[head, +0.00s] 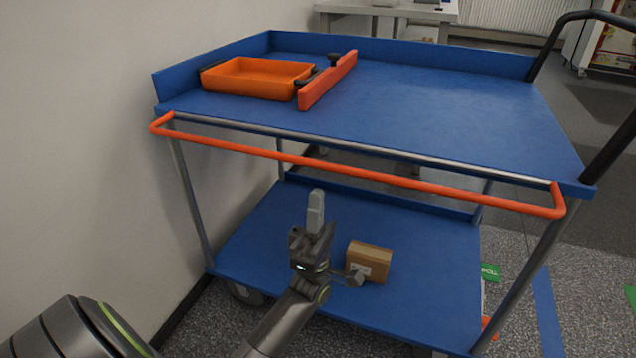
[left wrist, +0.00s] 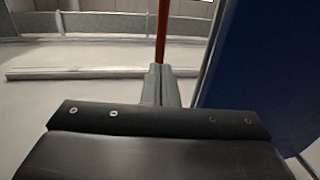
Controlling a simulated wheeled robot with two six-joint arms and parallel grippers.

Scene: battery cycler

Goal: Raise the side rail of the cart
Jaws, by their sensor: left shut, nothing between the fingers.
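The blue cart (head: 440,95) stands ahead, with an orange side rail (head: 370,173) along its near side. The rail hangs slightly below and outside the top deck's edge, next to a grey metal bar (head: 330,139). My left gripper (head: 316,196) is shut and empty, pointing up, just below the middle of the rail in the head view. In the left wrist view the shut fingers (left wrist: 160,80) line up with the orange rail (left wrist: 163,30) beyond them. The gap between fingertips and rail is hard to judge. My right gripper is in neither view.
An orange tray (head: 255,78) and an orange bar with a black knob (head: 328,80) lie on the top deck. A cardboard box (head: 369,261) sits on the lower shelf (head: 430,280) behind my left gripper. A wall (head: 80,120) stands close on the left.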

